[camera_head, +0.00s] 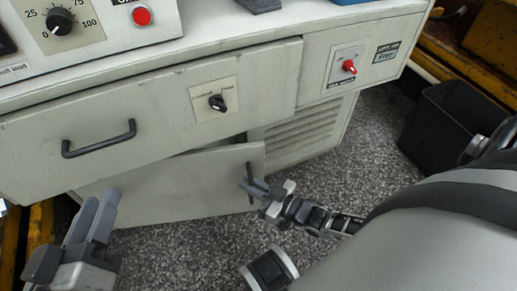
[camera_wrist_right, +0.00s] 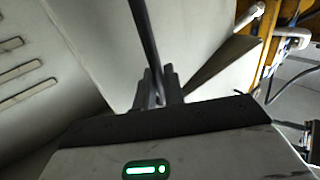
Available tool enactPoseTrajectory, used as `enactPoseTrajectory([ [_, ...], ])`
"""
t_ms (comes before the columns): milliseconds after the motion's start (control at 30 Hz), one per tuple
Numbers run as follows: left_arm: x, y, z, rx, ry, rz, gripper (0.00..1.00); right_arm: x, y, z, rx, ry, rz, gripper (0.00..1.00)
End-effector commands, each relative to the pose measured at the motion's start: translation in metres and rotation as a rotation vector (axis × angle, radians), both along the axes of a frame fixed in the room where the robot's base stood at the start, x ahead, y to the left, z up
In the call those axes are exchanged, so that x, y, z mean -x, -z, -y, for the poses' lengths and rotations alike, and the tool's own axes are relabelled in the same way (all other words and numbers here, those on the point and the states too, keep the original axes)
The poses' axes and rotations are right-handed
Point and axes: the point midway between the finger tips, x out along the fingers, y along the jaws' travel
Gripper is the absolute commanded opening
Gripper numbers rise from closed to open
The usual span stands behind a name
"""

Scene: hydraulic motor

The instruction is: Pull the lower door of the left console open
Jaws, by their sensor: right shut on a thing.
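The left console's lower door (camera_head: 185,185) is a pale panel below the drawer. It stands ajar, with a dark gap along its top edge and its right side swung out from the console. Its dark handle (camera_head: 249,174) is an upright bar near the right edge. My right gripper (camera_head: 255,187) is shut on this handle. The right wrist view shows the handle (camera_wrist_right: 144,35) running down between the gripper's fingers (camera_wrist_right: 156,88). My left gripper (camera_head: 98,208) is at the lower left, apart from the door, its fingers close together; whether they touch is unclear.
Above the door is a wide drawer (camera_head: 160,115) with a black handle (camera_head: 98,139). A vented panel (camera_head: 305,130) is right of the door. A black bin (camera_head: 458,125) stands at the right. Speckled floor (camera_head: 185,245) is clear before the console.

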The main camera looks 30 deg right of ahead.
Motion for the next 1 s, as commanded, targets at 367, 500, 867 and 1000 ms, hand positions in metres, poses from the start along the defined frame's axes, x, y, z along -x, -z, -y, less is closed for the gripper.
enactPoseTrajectory([
  [367,0.002,0.0031,0.0007,0.006,0.004,-0.022,0.36,0.0031,0.0013,-0.0061,0.003,-0.009,-0.001,0.13],
  [500,0.0019,0.003,0.0006,0.005,0.004,-0.022,0.36,0.0032,0.0011,-0.0053,0.003,-0.007,-0.001,0.26],
  [867,0.0018,0.0024,0.0005,0.005,0.003,-0.02,0.36,0.0028,0.0002,-0.0044,0.001,-0.006,0.0,0.26],
  [1000,0.0015,-0.0003,0.0001,-0.001,0.001,-0.018,0.36,0.0096,-0.0002,-0.0011,0.003,-0.006,-0.001,0.26],
])
